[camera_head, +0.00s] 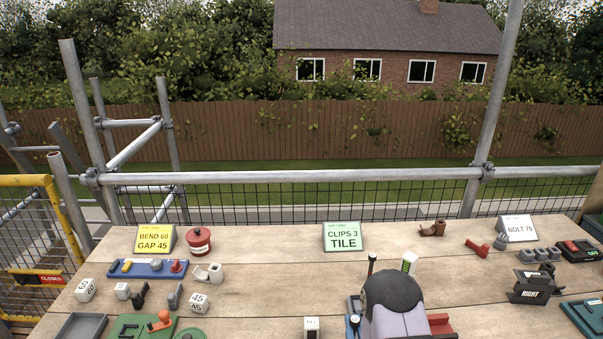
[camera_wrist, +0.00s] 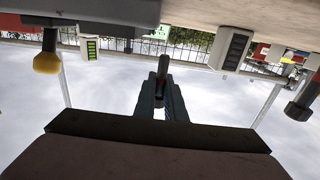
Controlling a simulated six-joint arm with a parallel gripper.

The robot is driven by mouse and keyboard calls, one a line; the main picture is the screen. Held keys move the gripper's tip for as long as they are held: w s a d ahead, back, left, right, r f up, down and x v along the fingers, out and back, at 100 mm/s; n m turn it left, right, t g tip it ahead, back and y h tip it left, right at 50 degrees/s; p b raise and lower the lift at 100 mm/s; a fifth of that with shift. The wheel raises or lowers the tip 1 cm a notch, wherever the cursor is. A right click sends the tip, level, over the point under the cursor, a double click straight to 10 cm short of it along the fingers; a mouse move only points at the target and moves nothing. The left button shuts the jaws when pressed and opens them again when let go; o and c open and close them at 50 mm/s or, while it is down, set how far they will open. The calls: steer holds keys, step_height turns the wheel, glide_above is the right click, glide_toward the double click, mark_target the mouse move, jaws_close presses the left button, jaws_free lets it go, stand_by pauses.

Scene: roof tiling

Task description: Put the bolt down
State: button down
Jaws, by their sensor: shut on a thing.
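My gripper (camera_wrist: 161,84) shows in the wrist view, its two dark fingers close together and pointing away from the camera. In the head view my arm's dark rounded link stands at the front centre right and hides the gripper and the bolt. A white card (camera_head: 520,228) reading "BOLT 75" stands at the back right of the bench.
The wooden bench (camera_head: 270,270) has bare boards in the middle. A "CLIPS 3 TILE" card (camera_head: 342,237) stands at the back. A red part (camera_head: 478,247) lies near the bolt card, and a black "RIGHT" block (camera_head: 532,287) stands at right. A blue tray (camera_head: 148,268) and several blocks crowd the left.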

steer(key=a+y, duration=0.1)
steer(key=a, duration=0.2)
steer(key=a+n+y, duration=0.1)
steer(key=a, duration=0.2)
steer(key=a+r+n+y+b, duration=0.1)
steer(key=a, duration=0.2)
steer(key=shift+s+a+y, duration=0.1)
steer(key=shift+a+y, duration=0.1)
steer(key=shift+y, duration=0.2)
steer(key=s+a+r+n+y+b, duration=0.1)
steer(key=a+r, duration=0.4)
steer(key=a, duration=0.2)
steer(key=s+a+r+n+y+b, duration=0.1)
steer(key=a+r, duration=0.4)
steer(key=a, duration=0.3)
steer(key=s+d+f+m+g+h, duration=0.1)
steer(key=d+f+m+g+h, duration=0.1)
steer(key=d+m+h, duration=0.4)
steer(key=s+d+f+m+g+h, duration=0.1)
steer(key=d+f+m+g+h, duration=0.2)
steer(key=d+h, duration=0.9)
steer(key=d+m, duration=0.2)
steer(key=m, duration=0.1)
steer(key=shift+d+f+m, duration=0.2)
steer(key=shift+f+m, duration=0.2)
